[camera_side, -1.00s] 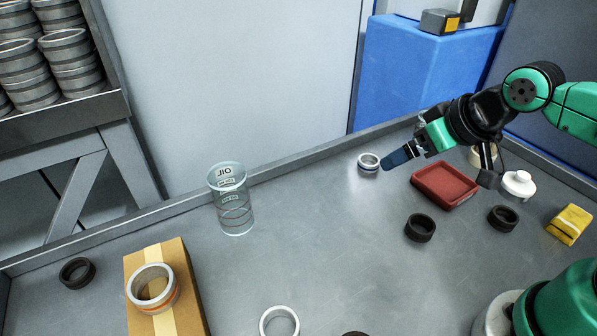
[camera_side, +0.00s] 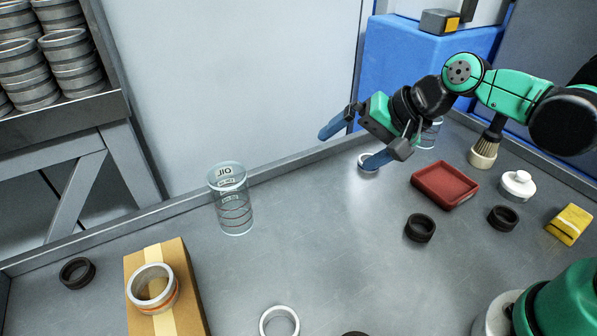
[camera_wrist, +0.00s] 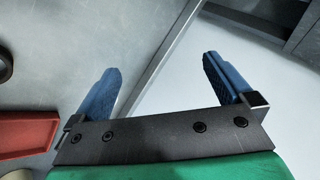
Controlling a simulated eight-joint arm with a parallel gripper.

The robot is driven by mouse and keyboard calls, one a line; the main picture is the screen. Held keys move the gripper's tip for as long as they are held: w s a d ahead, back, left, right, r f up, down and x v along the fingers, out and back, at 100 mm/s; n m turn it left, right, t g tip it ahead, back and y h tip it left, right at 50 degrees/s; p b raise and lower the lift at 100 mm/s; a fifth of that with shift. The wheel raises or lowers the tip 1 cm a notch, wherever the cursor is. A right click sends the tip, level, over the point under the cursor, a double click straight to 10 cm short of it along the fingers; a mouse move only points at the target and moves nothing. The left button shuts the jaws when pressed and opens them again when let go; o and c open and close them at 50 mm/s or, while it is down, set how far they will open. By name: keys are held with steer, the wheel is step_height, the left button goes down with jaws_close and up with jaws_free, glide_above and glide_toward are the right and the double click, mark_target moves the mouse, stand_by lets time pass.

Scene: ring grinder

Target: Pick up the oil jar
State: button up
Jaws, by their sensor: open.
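The oil jar (camera_side: 234,205) is a clear glass jar with an "OIL" label, standing upright on the grey table left of centre in the side view, near the back rim. My gripper (camera_side: 350,148) is to the right of the jar, well apart from it and raised over the back part of the table. Its two blue fingers are spread wide with nothing between them. In the wrist view my gripper (camera_wrist: 165,85) also shows open and empty, over the table's rim and the pale wall. The jar does not show in the wrist view.
A cardboard box (camera_side: 185,300) carries a ring. Table between jar and gripper is clear.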

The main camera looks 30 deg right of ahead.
mark_target(246, 182)
steer(key=w+a+f+m+y, duration=0.1)
steer(key=w+a+m+y, duration=0.1)
steer(key=a+m, duration=0.1)
steer(key=w+a+f+m+y, duration=0.2)
steer(key=a+m, duration=0.2)
steer(key=m, duration=0.2)
steer(key=w+a+f+m+y, duration=0.1)
steer(key=w+a+m+y, duration=0.1)
steer(key=m, duration=0.3)
steer(key=shift+w+a+f+g+y, duration=0.15)
steer(key=shift+a+y, duration=0.1)
steer(key=shift+a, duration=0.2)
steer(key=shift+a+f+g+y, duration=0.15)
steer(key=shift+a+y, duration=0.1)
steer(key=shift+a, duration=0.2)
steer(key=shift+w+a+f+m+y, duration=0.1)
steer(key=shift+a+f+m+y, duration=0.4)
steer(key=shift+m, duration=0.4)
steer(key=shift+w+a, duration=0.1)
steer(key=shift+a, duration=0.2)
steer(key=shift+x, duration=2.55)
steer(key=c, duration=1.2)
